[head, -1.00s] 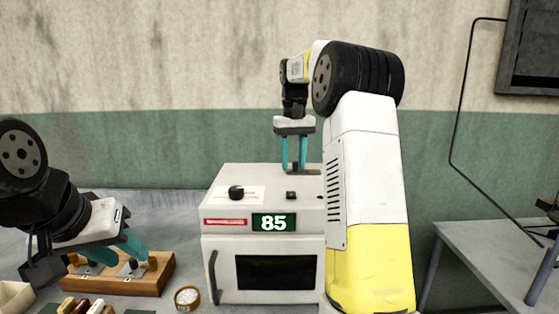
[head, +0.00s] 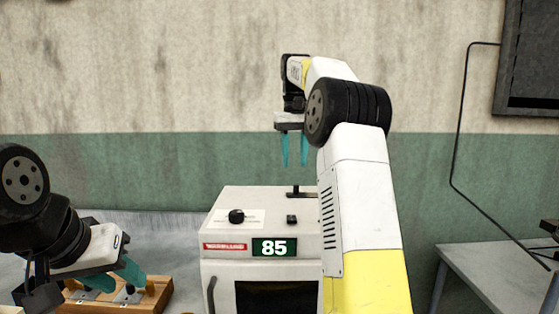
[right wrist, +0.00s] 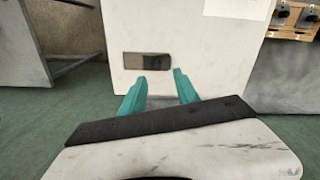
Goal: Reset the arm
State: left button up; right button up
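My right gripper (head: 294,150) hangs pointing down above the white oven-like machine (head: 230,271), clear of its top. Its two teal fingers are apart with nothing between them; they also show in the right wrist view (right wrist: 160,86), over the machine's top and a dark flat piece (right wrist: 147,61). My left gripper (head: 136,274) is at the lower left, by a wooden block (head: 158,297) with metal fittings.
A grey table (head: 490,262) stands at the right. A dark wall box (head: 530,60) hangs at the upper right.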

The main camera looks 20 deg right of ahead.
jog(key=s+a+t+y, duration=0.1)
jog(key=s+a+t, duration=0.3)
jog(key=s, duration=1)
jog(key=s+a+f+t, duration=0.1)
jog(key=s+a+f, duration=0.2)
jog(key=s+f, duration=0.2)
jog(key=s+a+f+t+y, duration=0.1)
jog(key=s+a+f, duration=0.2)
jog(key=s, duration=0.7)
jog(key=shift+s+f, duration=0.4)
jog(key=shift+f, duration=0.95)
